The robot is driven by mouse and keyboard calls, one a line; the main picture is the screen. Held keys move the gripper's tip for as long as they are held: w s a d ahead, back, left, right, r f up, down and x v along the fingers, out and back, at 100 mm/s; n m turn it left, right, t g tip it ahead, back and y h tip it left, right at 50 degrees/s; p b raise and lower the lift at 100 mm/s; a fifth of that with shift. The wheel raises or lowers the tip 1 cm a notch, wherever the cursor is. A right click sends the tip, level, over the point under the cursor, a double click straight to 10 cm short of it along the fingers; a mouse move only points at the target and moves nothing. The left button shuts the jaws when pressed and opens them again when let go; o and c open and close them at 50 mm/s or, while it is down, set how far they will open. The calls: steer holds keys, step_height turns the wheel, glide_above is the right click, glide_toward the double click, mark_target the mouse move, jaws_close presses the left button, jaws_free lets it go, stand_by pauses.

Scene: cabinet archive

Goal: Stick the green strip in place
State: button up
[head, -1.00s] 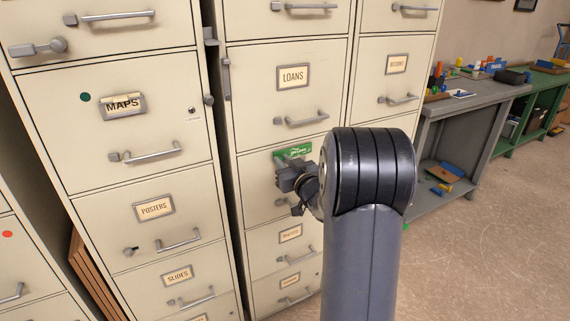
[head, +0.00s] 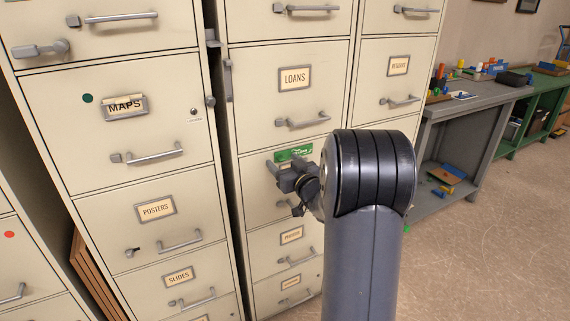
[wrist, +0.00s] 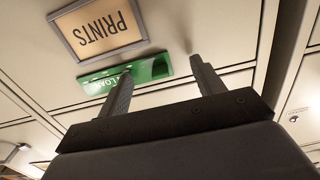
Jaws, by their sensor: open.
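The green strip (head: 294,152) is at the upper part of the drawer front under the LOANS drawer, close to the drawer's top edge. In the wrist view the strip (wrist: 160,69) shows pale lettering and lies just beside the PRINTS label (wrist: 100,28), which appears upside down. My gripper (head: 283,168) is in front of that drawer front. In the wrist view its two fingers (wrist: 160,70) stand apart, and the left fingertip overlaps the strip in the picture. I cannot tell whether it touches. The PRINTS label is hidden behind my gripper in the head view.
Drawer handles stick out nearby, such as the LOANS handle (head: 302,120). The MAPS drawer (head: 150,150) on the left has a green dot and a handle. A grey workbench (head: 465,110) with small items stands at the right. The floor (head: 480,260) there is clear.

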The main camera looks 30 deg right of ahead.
stand_by(0.4)
steer(key=s, duration=0.6)
stand_by(0.8)
steer(key=shift+d, duration=0.1)
steer(key=s, duration=1)
steer(key=shift+s+d+p, duration=0.15)
steer(key=shift+s+p, duration=0.2)
steer(key=shift+s, duration=0.05)
steer(key=shift+w, duration=0.1)
steer(key=w+b, duration=0.1)
steer(key=w, duration=1.1)
steer(key=shift+w+a, duration=0.2)
steer(key=shift+w, duration=0.2)
